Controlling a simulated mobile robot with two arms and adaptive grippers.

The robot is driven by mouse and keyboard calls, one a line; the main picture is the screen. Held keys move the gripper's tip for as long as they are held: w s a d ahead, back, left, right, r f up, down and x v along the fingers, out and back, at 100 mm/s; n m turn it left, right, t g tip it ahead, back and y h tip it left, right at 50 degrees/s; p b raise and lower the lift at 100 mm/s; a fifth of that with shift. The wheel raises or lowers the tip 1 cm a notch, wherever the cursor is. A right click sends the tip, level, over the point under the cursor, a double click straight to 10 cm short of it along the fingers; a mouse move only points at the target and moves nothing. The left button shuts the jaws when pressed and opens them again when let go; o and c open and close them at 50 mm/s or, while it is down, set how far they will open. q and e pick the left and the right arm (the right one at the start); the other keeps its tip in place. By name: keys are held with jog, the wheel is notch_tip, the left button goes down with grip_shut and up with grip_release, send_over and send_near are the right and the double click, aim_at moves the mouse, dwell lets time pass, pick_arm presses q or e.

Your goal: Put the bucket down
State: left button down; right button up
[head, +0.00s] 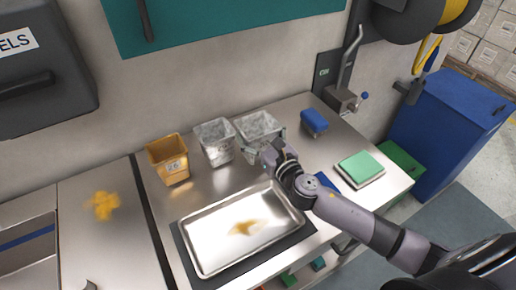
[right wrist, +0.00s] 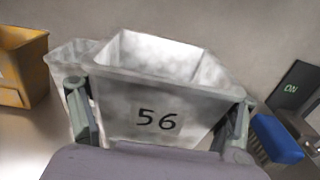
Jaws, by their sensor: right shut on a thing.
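A mottled grey-white bucket (head: 258,124) stands at the back of the steel counter, marked "56" in the right wrist view (right wrist: 158,100). My right gripper (head: 266,143) is shut on this bucket, with one finger on each side of it. The bucket looks upright. Its base is hidden behind my gripper, so I cannot tell whether it touches the counter. My left gripper is not in view.
A second grey bucket (head: 216,142) and an orange bucket (head: 168,160) stand to the left. A metal tray (head: 196,254) with a brown spill lies in front. A blue brush (head: 313,122) and a green-topped pad (head: 360,168) are to the right. Yellow powder (head: 102,205) lies far left.

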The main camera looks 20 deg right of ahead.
jog(key=shift+f, duration=0.65)
jog(key=shift+f+b, duration=0.95)
jog(key=shift+f, duration=0.95)
jog(key=shift+f, duration=0.15)
jog(key=o, duration=1.5)
jog(key=shift+o, duration=0.2)
